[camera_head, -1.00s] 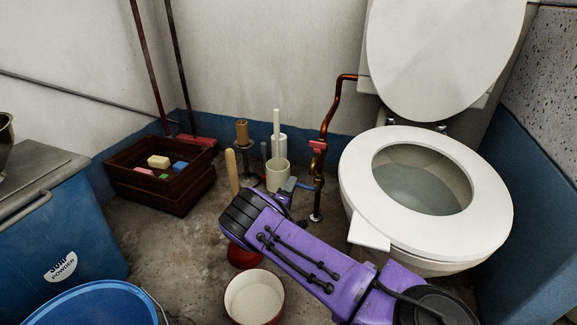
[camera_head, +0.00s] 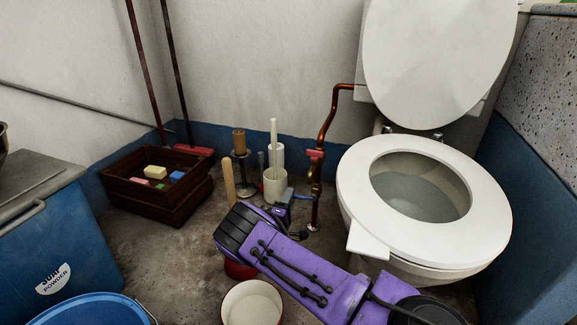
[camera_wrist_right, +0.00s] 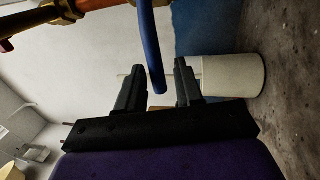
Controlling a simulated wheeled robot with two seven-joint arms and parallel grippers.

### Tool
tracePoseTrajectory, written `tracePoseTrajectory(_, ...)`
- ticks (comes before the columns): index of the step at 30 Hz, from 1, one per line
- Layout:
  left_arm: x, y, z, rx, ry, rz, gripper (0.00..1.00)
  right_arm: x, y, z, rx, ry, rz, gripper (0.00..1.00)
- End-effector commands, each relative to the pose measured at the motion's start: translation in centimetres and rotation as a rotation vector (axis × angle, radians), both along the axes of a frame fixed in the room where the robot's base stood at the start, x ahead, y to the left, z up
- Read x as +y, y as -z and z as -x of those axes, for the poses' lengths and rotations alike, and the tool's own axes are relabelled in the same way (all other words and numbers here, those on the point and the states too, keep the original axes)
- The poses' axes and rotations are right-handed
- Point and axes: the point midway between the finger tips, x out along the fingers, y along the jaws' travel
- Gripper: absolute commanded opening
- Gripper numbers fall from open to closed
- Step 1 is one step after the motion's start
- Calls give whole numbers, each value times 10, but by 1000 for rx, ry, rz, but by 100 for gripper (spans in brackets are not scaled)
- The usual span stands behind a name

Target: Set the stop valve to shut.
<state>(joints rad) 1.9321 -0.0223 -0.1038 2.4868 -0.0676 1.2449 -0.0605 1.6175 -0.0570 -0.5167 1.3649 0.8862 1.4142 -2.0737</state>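The stop valve (camera_head: 315,190) sits low on the copper pipe beside the toilet. In the right wrist view its brass body (camera_wrist_right: 106,5) is at the top left, and its blue lever (camera_wrist_right: 152,50) hangs down from it. The lever also shows as a small blue bar in the head view (camera_head: 303,196). My right gripper (camera_wrist_right: 160,86) is open, with the lever's free end in the gap between its fingers. A gap shows on each side of the lever; I cannot tell the exact depth. My left gripper is not in view.
The toilet (camera_head: 358,205) stands right of the pipe. A bowl (camera_head: 252,286) is in front. A wooden crate (camera_head: 160,205) and blue tub (camera_head: 50,245) are left.

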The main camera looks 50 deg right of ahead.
Motion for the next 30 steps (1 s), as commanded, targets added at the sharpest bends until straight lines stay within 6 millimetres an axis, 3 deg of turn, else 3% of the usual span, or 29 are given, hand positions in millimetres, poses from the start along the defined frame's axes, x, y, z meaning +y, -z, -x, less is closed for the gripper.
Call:
tracePoseTrajectory(11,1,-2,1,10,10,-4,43,7,-1,0,-3,-4,0,43)
tracePoseTrajectory(22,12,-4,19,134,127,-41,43,80,15,30,-1,-5,0,43)
tracePoseTrajectory(30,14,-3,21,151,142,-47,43,97,20,38,-3,-2,1,43)
